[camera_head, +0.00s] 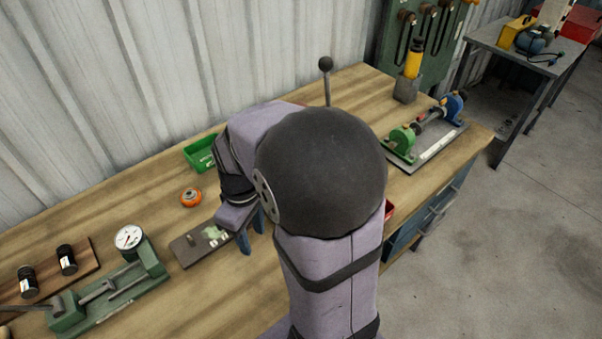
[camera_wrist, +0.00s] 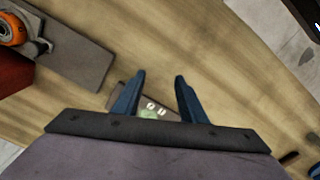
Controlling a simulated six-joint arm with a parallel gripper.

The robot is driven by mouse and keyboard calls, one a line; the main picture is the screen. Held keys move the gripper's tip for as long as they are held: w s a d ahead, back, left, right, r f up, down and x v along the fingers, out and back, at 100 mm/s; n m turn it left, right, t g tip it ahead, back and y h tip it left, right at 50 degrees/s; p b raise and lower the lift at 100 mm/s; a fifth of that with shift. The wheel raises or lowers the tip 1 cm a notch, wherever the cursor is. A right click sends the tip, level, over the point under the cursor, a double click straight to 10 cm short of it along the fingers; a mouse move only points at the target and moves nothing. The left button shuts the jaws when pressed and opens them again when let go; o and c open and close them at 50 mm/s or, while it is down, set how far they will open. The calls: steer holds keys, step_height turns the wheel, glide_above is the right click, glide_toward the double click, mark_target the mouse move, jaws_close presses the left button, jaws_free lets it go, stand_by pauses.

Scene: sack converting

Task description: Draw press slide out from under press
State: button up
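The press slide appears to be the flat dark plate (camera_head: 188,252) with a short upright peg, a green patch and white marks, lying on the bench left of my gripper in the head view. The marked plate (camera_wrist: 146,104) also shows low in the wrist view, partly hidden by my fingers. My gripper (camera_head: 252,235) is at the plate's right end, pointing down. In the wrist view its two blue fingers (camera_wrist: 160,82) stand apart with nothing held between them. The press is mostly hidden behind my arm; a lever with a black ball (camera_head: 326,65) rises there.
A green bin (camera_head: 200,153) and an orange round item (camera_head: 190,198) lie behind the plate. A green dial-gauge fixture (camera_head: 110,290) stands at left. A base with green and blue fittings (camera_head: 424,145) is at right. A grey plate (camera_wrist: 75,58) is upper left in the wrist view.

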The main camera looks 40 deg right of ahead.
steer(key=w+d+r+n, duration=0.1)
steer(key=w+d+n, duration=0.1)
steer(key=d+n, duration=0.2)
steer(key=w+d+r+n+p, duration=0.1)
steer(key=w+d+n, duration=0.2)
steer(key=d, duration=0.7)
steer(key=w+d+r+n+p, duration=0.1)
steer(key=w+d+r+n, duration=0.1)
steer(key=d+n, duration=0.4)
steer(key=shift+w+d+r, duration=0.1)
steer(key=shift+w+d, duration=0.55)
steer(key=shift+f+p, duration=1)
steer(key=shift+f, duration=2.65)
jaws_close()
